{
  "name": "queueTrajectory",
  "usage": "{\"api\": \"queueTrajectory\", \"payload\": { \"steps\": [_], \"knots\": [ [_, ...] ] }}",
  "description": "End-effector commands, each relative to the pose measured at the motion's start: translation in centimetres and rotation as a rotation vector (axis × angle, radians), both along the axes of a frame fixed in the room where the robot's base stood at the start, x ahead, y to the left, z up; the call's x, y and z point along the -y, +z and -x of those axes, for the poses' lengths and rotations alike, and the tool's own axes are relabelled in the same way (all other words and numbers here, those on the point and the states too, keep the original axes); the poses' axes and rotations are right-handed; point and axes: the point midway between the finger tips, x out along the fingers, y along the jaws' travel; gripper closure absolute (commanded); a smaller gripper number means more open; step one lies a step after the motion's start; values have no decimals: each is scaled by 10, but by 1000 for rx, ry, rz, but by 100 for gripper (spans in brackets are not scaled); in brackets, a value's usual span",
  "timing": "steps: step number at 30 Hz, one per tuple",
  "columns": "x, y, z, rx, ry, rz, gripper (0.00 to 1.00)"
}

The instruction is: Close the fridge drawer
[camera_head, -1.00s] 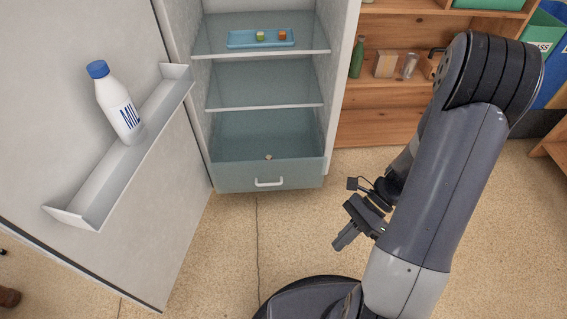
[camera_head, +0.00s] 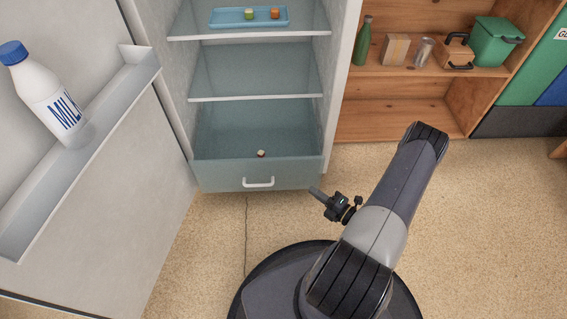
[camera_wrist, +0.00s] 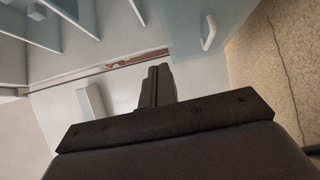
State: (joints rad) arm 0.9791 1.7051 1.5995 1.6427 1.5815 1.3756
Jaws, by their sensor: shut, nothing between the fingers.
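The fridge drawer (camera_head: 222,177) is a translucent blue-grey bin at the bottom of the open fridge. It is pulled out, and its inside shows from above with a small brown and white item (camera_head: 261,153) in it. Its white handle (camera_head: 258,182) is on the front face. My gripper (camera_head: 314,190) is shut and empty, close to the right end of the drawer front; I cannot tell if it touches. In the wrist view the shut fingers (camera_wrist: 159,72) point toward the drawer, with the handle (camera_wrist: 209,32) above and to the right of them.
The fridge door (camera_head: 130,190) stands open at the left, with a milk bottle (camera_head: 45,95) in its rack. A blue tray (camera_head: 225,17) with small cubes is on an upper shelf. A wooden shelf unit (camera_head: 390,125) stands to the right.

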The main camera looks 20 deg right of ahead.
Motion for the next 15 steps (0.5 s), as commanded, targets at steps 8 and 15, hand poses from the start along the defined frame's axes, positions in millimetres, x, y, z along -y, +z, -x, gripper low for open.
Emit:
{"api": "queueTrajectory", "payload": {
  "steps": [8,15],
  "knots": [
    [1,-11,-8,-16,-48,-31,100],
    [-14,-11,-37,-14,-44,-30,100]
  ]
}}
